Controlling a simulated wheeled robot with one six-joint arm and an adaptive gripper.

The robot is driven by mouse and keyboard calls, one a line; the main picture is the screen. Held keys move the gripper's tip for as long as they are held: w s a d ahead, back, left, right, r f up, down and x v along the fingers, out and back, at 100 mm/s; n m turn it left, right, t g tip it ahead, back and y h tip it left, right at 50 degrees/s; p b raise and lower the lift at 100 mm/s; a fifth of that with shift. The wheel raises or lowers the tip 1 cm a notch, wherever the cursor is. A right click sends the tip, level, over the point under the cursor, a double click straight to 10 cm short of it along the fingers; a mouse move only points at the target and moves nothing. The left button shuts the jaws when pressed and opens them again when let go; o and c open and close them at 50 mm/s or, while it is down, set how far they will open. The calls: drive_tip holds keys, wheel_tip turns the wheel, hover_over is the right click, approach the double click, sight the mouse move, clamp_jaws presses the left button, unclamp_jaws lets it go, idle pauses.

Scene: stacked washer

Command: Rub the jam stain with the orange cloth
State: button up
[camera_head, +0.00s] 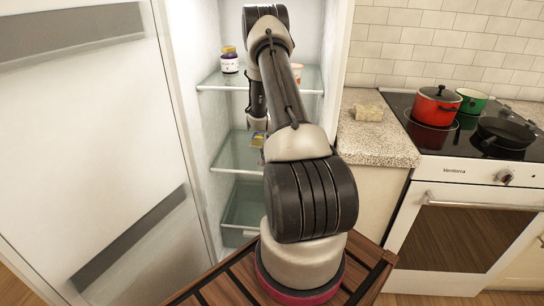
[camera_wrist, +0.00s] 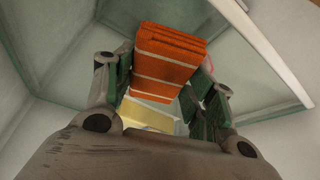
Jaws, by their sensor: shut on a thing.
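The orange cloth (camera_wrist: 168,55), folded with pale stripes, sits between the green-padded fingers of my gripper (camera_wrist: 160,88) in the wrist view. My gripper is shut on it. In the head view my gripper (camera_head: 258,123) hangs inside the open fridge, near the middle glass shelf (camera_head: 232,155); the cloth cannot be made out there. A faint pinkish-red mark (camera_wrist: 209,66) shows beside the right finger in the wrist view, partly hidden. I cannot tell whether it is the jam stain or whether the cloth touches it.
A yellow item (camera_wrist: 147,115) lies below the cloth. A dark jar (camera_head: 229,60) stands on the upper shelf (camera_head: 212,82); a pale cup (camera_head: 297,72) is partly behind my arm. The fridge door (camera_head: 90,130) is open at left. A counter (camera_head: 375,140) and stove are at right.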

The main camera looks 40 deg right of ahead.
drive_tip(key=shift+f, duration=0.3)
drive_tip(key=shift+r, duration=0.1)
drive_tip(key=shift+s+d, duration=1.2)
drive_tip(key=shift+s, duration=0.2)
drive_tip(key=shift+s+d, duration=1.15)
drive_tip(key=shift+s, duration=0.25)
drive_tip(key=shift+r, duration=2.95)
